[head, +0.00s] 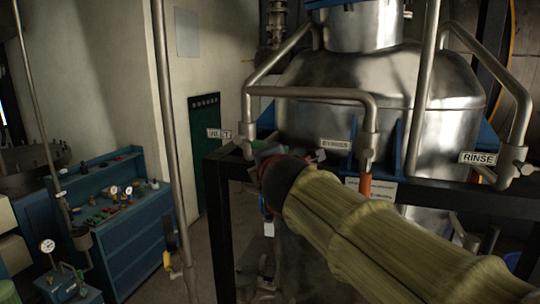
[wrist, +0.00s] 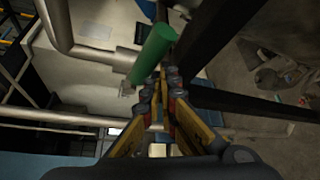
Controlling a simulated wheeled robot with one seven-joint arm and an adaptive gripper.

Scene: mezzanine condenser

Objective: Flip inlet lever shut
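The INLET label (head: 219,134) hangs beside the lower end of a bent pipe, left of the tank in the head view. In the wrist view, a green lever handle (wrist: 153,53) slants up to the right, just ahead of the fingertips and slightly left. Whether a finger touches the handle is unclear.
A BYPASS label (head: 336,143) with an orange handle (head: 365,185) hangs right of the inlet. A RINSE label (head: 479,158) is farther right. The steel tank (head: 400,100) stands behind a dark frame. A blue workbench (head: 125,220) stands at left.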

